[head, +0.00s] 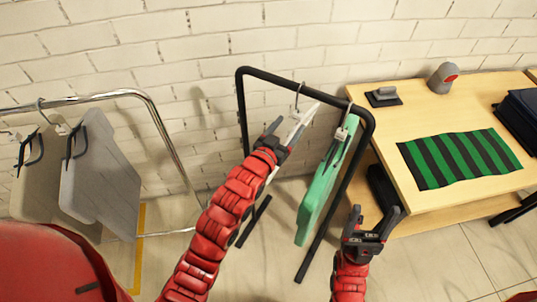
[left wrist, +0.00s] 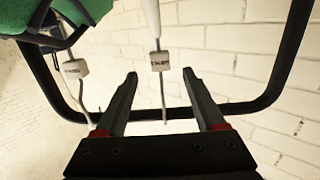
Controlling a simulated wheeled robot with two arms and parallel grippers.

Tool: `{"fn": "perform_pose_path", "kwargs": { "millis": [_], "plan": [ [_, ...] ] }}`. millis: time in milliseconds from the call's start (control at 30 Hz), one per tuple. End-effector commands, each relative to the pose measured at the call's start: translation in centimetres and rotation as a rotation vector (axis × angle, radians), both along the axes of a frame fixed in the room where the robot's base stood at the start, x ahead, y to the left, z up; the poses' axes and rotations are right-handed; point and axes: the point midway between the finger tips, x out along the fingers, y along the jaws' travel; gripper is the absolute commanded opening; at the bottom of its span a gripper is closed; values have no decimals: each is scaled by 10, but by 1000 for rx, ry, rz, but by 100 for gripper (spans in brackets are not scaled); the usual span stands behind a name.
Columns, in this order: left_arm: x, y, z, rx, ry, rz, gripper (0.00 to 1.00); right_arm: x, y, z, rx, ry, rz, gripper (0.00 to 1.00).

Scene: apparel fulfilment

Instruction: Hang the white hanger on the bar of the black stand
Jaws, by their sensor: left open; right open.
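The black stand (head: 268,77) is in the middle of the head view, and its bar also crosses the left wrist view (left wrist: 258,108). The white hanger (head: 306,117) is at the bar, and its hook appears to be over it. In the left wrist view, the hanger's stem with a white size tag (left wrist: 160,62) shows between and beyond the fingertips. My left gripper (head: 283,134) is open around or just short of the hanger; contact cannot be told. My right gripper (head: 376,224) is open and empty, low in front of the table.
A green garment (head: 318,192) hangs on the stand's right part. A chrome rack (head: 126,93) with grey garments (head: 100,180) stands left. The wooden table (head: 420,118) at right holds a striped cloth (head: 460,158), dark folded clothes (head: 518,115) and small devices. A brick wall is behind.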

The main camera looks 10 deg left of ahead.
Motion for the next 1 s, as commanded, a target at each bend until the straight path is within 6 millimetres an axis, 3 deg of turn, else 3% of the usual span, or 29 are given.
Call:
{"fn": "perform_pose_path", "kwargs": {
  "millis": [300,367,500,733,1000],
  "plan": [
    [-64,26,1,1,1,3,71,0,0,-25,0,0,0,72],
    [-75,32,9,4,10,4,71,0,0,-7,0,0,0,72],
    [-96,39,11,3,10,3,71,0,0,9,0,0,0,72],
    [-113,46,9,2,7,1,71,0,0,23,0,0,0,72],
    [-116,46,8,0,3,0,71,0,0,22,0,0,0,72]
  ]
}}
